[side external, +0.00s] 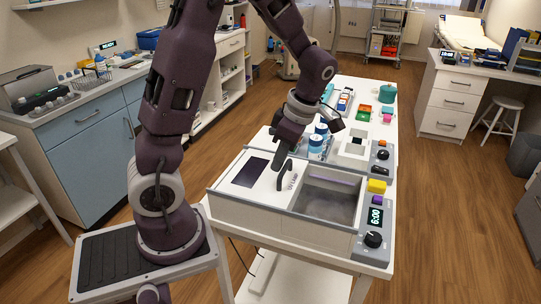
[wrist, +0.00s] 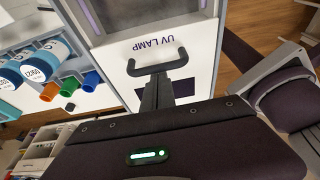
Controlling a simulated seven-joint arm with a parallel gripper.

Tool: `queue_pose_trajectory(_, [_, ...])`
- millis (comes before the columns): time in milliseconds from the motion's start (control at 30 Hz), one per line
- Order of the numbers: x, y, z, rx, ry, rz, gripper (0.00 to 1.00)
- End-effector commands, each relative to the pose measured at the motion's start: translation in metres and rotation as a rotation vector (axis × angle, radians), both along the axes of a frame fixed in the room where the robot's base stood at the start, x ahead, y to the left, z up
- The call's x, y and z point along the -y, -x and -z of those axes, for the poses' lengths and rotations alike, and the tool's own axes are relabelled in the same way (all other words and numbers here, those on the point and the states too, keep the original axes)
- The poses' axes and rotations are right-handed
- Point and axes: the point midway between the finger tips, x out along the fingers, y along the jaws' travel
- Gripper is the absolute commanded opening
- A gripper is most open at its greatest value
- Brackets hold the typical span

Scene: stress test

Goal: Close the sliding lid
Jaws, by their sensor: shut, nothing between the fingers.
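The box (side external: 250,217) is a white and grey unit on the bench with a sliding lid (side external: 229,183) over its left part. The lid has a dark window (side external: 249,172), a "UV LAMP" label and a black handle (side external: 283,184). The right part is open and shows a grey chamber (side external: 325,203). My gripper (side external: 281,162) is shut and empty beside the handle. In the wrist view, the shut fingers (wrist: 158,88) point at the handle (wrist: 158,66), close to its bar. I cannot tell whether they touch it. The fingers hide part of the lid's window.
A control panel with a clock display (side external: 376,217), a black knob (side external: 373,239) and a yellow block (side external: 377,186) lines the box's right side. Blue-labelled bottles (side external: 317,146) stand behind the box. A second unit with a square opening (side external: 354,147) is further back.

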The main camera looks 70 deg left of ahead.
Motion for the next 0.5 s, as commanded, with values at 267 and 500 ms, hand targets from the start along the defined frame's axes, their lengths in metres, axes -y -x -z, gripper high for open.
queue_pose_trajectory(267, [0.0018, -0.0014, -0.0007, 0.000, 0.000, 0.000, 0.00])
queue_pose_trajectory(500, [0.0100, -0.0098, -0.0008, 0.000, 0.000, 0.004, 0.00])
